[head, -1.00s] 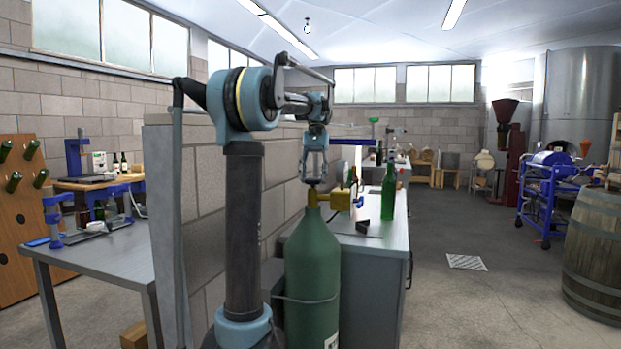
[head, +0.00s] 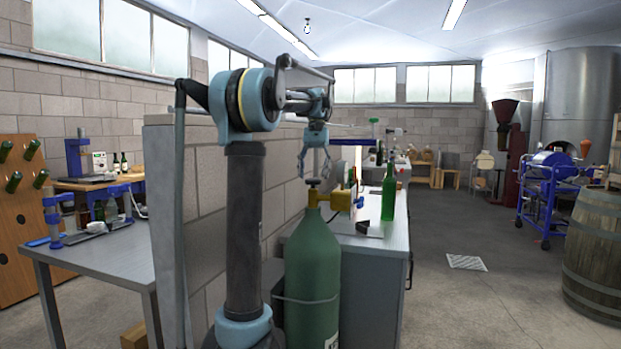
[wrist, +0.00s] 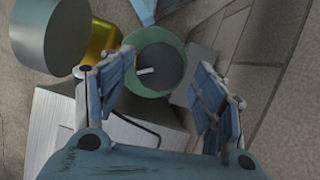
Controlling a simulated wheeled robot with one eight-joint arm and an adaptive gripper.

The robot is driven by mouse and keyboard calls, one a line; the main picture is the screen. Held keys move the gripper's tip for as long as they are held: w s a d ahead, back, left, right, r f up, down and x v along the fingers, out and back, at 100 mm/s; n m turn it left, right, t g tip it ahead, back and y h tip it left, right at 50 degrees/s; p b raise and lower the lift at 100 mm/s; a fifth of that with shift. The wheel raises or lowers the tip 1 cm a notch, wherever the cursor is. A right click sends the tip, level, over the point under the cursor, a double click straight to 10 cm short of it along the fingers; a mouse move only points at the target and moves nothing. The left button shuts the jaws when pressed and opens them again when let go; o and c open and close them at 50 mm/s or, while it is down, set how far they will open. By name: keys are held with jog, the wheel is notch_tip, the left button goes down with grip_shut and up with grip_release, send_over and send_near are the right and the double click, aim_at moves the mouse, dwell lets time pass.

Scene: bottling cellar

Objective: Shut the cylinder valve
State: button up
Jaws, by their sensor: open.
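The green gas cylinder (head: 313,262) stands upright beside the wall end. Its valve has a small dark handwheel (head: 314,183) on top, above a brass-yellow fitting (head: 338,201). My gripper (head: 314,174) is open and empty, pointing down just above the handwheel, with its fingers spread. In the wrist view the handwheel (wrist: 160,82) is a dark disc with a pale mark, seen from above against the green cylinder shoulder (wrist: 134,86). It shows between the fingers of my gripper (wrist: 164,62), with no visible contact.
A round gauge (wrist: 48,35) sits left of the handwheel in the wrist view. A green bottle (head: 389,192) stands on the grey bench (head: 385,238) just right of the cylinder. The block wall (head: 215,180) is close on the left.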

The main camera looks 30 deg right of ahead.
jog(key=v, duration=0.6)
jog(key=shift+w+r, duration=0.15)
jog(key=shift+w, duration=0.15)
